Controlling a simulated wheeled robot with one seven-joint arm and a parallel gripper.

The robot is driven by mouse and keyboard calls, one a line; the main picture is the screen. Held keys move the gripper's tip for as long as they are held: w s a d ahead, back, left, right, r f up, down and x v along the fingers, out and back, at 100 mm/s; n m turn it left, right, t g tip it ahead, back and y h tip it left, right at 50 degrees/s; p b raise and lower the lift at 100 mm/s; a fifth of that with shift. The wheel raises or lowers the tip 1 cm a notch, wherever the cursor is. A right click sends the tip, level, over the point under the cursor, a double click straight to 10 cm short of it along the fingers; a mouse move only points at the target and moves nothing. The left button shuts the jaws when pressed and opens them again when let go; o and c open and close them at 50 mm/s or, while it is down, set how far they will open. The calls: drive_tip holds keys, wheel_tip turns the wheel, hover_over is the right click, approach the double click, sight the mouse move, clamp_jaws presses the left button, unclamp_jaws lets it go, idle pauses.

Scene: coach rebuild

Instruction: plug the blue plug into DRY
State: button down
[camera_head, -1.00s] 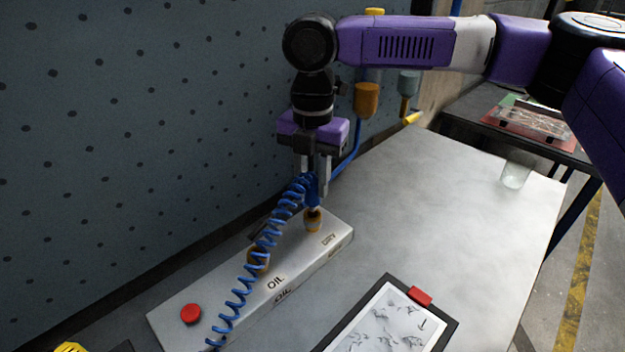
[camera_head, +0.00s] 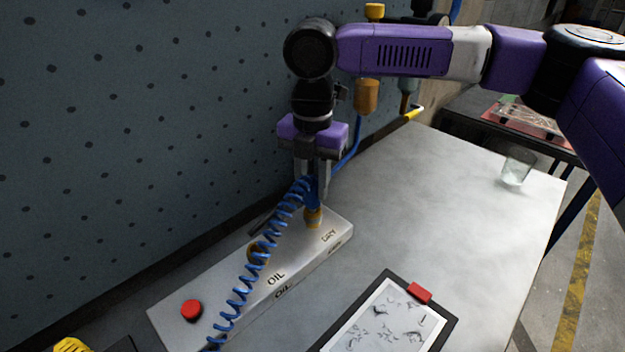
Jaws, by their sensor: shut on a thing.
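The blue plug (camera_head: 312,193) is upright between the fingers of my gripper (camera_head: 312,185), which is shut on it. A coiled blue hose (camera_head: 248,285) runs from the plug down to the lower left. The plug's lower end meets the brass DRY socket (camera_head: 313,217) on the white block (camera_head: 215,290). I cannot tell how deep it sits in the socket. The DRY label (camera_head: 329,235) is right of that socket. A second brass socket (camera_head: 257,253), by the OIL label (camera_head: 276,279), is partly hidden behind the hose.
A red button (camera_head: 191,310) is on the block's left end. A framed sheet with a red clip (camera_head: 419,293) lies at the front. A glass (camera_head: 516,167) stands at the table's far right. The spotted wall (camera_head: 130,130) is close behind my gripper. The table's middle is clear.

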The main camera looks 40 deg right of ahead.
drive_tip(key=shift+f, duration=0.75)
drive_tip(key=c, duration=1)
unclamp_jaws()
drive_tip(key=shift+c, duration=0.2)
drive_tip(key=shift+r, duration=3.9)
drive_tip(key=shift+r, duration=0.1)
